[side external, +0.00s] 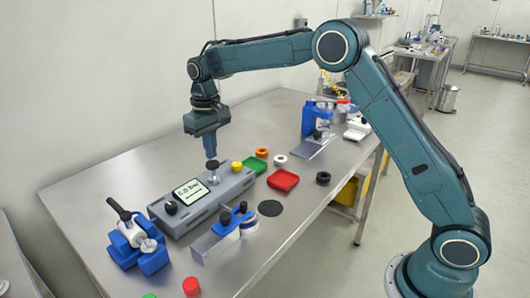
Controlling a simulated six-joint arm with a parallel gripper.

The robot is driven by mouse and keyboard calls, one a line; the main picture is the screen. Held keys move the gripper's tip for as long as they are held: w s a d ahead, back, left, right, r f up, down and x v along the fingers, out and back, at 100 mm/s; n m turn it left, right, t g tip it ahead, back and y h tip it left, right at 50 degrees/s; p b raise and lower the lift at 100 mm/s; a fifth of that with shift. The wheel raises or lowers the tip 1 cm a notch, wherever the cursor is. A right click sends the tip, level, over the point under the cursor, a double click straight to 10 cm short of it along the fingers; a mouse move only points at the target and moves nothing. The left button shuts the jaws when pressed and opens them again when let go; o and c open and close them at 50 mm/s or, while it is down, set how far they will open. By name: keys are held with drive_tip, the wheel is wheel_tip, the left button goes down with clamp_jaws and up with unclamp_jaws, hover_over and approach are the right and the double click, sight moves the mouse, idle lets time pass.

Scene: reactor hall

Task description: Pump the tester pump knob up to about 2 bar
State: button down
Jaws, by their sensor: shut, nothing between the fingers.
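The grey tester (222,194) lies on the steel table. Its white display (190,192) seems to read about 0.25 bar, though the digits are small and tilted. The dark pump knob (212,166) stands on a stem on the tester, right of the display. My gripper (211,157) points straight down over the knob with its fingers shut and empty. The fingertips are at or just above the knob top; I cannot tell if they touch it. A black dial (171,207) is at the tester's left end.
A blue clamp device (138,240) stands left of the tester, and a grey and blue fixture (225,233) in front. A red tray (283,180), green tray (257,164) and several small rings lie to the right. A blue press (316,122) stands farther back. Bare table (100,185) lies at the left.

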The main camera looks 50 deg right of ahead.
sight(213, 163)
drive_tip(key=shift+f, duration=2.15)
idle(0.9)
drive_tip(key=shift+r, duration=2.15)
drive_tip(key=shift+f, duration=2.3)
drive_tip(key=shift+r, duration=2.35)
